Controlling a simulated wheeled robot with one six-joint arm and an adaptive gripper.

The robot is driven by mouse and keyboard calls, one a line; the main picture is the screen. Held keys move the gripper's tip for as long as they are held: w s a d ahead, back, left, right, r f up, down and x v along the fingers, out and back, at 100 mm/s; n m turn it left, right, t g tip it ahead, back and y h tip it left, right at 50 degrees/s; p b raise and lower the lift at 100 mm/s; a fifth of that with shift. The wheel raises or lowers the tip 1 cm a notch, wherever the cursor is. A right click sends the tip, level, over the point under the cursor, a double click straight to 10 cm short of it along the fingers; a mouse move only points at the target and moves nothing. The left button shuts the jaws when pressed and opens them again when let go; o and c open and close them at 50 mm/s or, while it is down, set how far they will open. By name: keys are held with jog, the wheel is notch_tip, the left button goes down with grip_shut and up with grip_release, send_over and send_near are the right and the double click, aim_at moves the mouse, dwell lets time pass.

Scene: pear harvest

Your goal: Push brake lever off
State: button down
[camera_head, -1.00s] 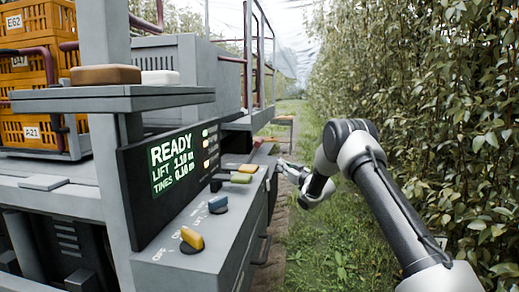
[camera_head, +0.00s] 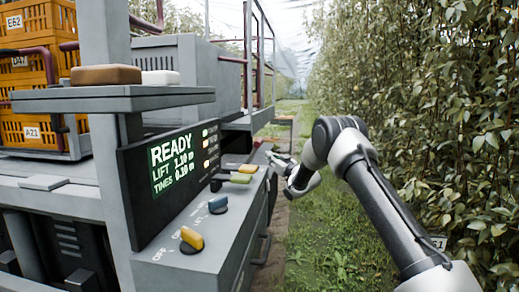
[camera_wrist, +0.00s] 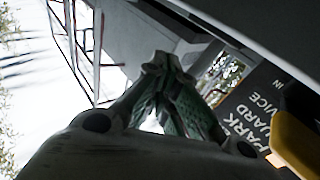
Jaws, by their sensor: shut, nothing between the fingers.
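My gripper (camera_head: 271,156) is at the far right end of the grey control console in the head view, beside the console's outer edge. In the wrist view its two fingers (camera_wrist: 165,65) come together at the tips, shut and empty. Ahead of them is a dark plate lettered PARK, GUARD and SERVICE (camera_wrist: 250,115). A yellow handle (camera_wrist: 297,140) shows at the right edge there. I cannot tell which control is the brake lever, or whether my fingers touch anything.
A display (camera_head: 170,165) reads READY. Orange crates (camera_head: 25,80) stand on the machine at left. A leafy tree row (camera_head: 430,120) lines the right; grass (camera_head: 330,240) lies between.

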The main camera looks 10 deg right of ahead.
aim_at(253, 154)
jog(key=shift+w+a+r, duration=0.25)
jog(key=shift+a+r, duration=0.35)
jog(key=shift+a, duration=0.25)
dwell(0.9)
jog(key=shift+w+a+r, duration=0.1)
jog(key=shift+a+r, duration=0.15)
jog(key=shift+a, duration=0.05)
